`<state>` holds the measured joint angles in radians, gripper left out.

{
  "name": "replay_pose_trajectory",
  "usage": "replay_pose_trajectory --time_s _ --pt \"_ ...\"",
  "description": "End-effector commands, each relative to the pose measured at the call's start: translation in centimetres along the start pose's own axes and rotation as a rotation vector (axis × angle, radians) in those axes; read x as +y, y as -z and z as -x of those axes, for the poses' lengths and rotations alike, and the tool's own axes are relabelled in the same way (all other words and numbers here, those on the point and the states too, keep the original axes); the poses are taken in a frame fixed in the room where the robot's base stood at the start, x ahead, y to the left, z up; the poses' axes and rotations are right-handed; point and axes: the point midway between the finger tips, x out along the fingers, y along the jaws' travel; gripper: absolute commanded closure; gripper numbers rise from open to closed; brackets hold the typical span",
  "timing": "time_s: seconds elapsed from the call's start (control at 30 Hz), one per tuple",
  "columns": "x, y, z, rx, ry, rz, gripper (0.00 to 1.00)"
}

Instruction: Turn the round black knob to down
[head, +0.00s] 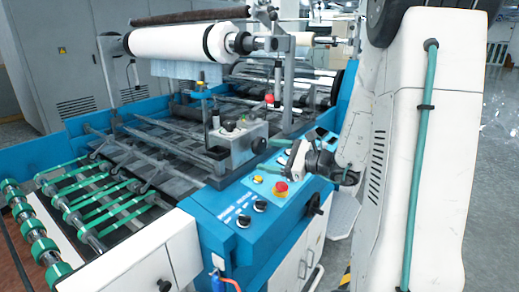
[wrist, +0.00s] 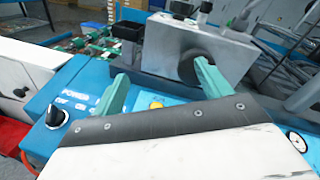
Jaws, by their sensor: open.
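Several black knobs are in view, and I cannot tell for certain which is the task's knob. Two black rotary knobs (head: 244,220) sit on the blue control panel (head: 232,240); one power knob (wrist: 57,118) shows at the left in the wrist view, beside white lettering. A round dark knob (wrist: 197,66) is on the face of the grey box (wrist: 165,45), partly hidden behind a finger; it also shows in the head view (head: 259,146). My gripper (wrist: 163,88) has two teal fingers spread apart, empty, in front of the grey box. In the head view my gripper (head: 281,143) is above the panel's far part.
A red emergency button (head: 281,188) and a yellow button (head: 258,179) stand on the panel; the yellow button also shows between my fingers (wrist: 156,105). A black handwheel (head: 315,204) juts from the machine's side. Rollers and a white roll (head: 165,42) lie beyond.

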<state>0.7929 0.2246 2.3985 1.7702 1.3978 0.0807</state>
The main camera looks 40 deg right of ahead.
Motion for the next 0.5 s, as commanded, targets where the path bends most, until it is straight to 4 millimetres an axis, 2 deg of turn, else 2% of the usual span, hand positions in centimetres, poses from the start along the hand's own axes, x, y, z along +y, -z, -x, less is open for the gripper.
replay_pose_trajectory --time_s 0.03,0.1,0.2,0.27,0.5 --pt "-1.4 1.5 0.9 0.008 0.068 -0.037 0.23" --pt "-2.8 2.7 1.6 0.013 0.133 -0.068 0.23" --pt "-3.7 3.4 1.9 0.016 0.176 -0.088 0.23" --pt "-3.9 3.5 1.4 0.015 0.181 -0.091 0.23" --pt "-4.5 3.5 -2.5 0.014 0.178 -0.089 0.23"
